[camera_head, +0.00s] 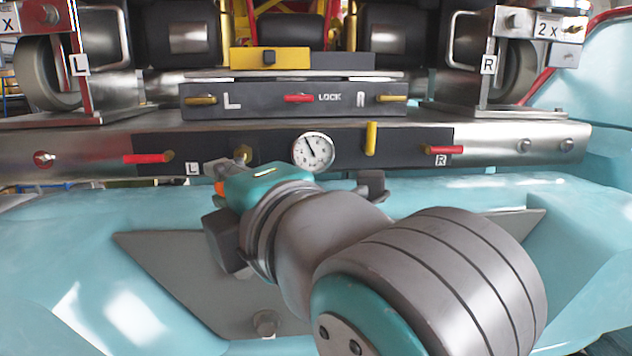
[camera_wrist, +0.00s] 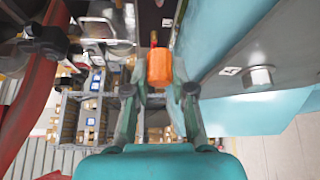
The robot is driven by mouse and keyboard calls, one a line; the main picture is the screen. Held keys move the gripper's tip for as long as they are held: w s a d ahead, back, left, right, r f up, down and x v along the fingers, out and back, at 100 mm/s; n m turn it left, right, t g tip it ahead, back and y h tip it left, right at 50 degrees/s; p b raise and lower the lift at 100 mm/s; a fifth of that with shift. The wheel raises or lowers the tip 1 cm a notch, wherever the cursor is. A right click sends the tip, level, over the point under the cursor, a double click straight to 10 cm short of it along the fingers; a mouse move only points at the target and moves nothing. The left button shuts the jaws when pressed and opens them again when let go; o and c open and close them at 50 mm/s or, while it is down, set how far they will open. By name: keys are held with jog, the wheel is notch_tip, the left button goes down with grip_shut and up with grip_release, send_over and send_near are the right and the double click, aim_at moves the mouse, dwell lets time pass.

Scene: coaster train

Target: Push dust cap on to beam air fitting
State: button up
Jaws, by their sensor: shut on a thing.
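An orange dust cap (camera_wrist: 158,68) is between the two fingertips of my gripper (camera_wrist: 159,86) in the wrist view, and the gripper is shut on it. The cap also shows as a small orange patch (camera_head: 220,188) in the head view, at the left end of my gripper's teal body (camera_head: 264,184). The brass air fitting (camera_head: 243,154) is on the front of the steel beam, left of the round gauge. The cap appears below and left of the fitting in the head view, apart from it. My fingers are mostly hidden in the head view.
The steel beam (camera_head: 85,147) spans the view. It carries red handles (camera_head: 148,158) (camera_head: 442,149), a gauge (camera_head: 313,151) and a yellow lever (camera_head: 371,138). A teal body panel (camera_head: 60,235) with a grey plate (camera_head: 180,262) lies below. Shelves with small boxes (camera_wrist: 92,115) show in the wrist view.

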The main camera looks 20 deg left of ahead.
aim_at(242, 163)
jog(key=shift+w, duration=0.1)
jog(key=shift+w+a, duration=0.5)
jog(key=shift+w, duration=0.3)
jog(key=shift+w+a, duration=0.45)
jog(key=shift+w, duration=0.35)
jog(key=shift+w+a, duration=0.5)
jog(key=shift+w, duration=0.3)
jog(key=shift+w+a, duration=0.4)
jog(key=shift+w, duration=0.25)
jog(key=shift+w+a, duration=0.4)
jog(key=shift+w, duration=0.25)
dwell(0.7)
jog(key=o, duration=0.9)
jog(key=shift+d, duration=0.1)
jog(key=v, duration=1.1)
jog(key=shift+s+d, duration=0.2)
jog(key=shift+d, duration=0.15)
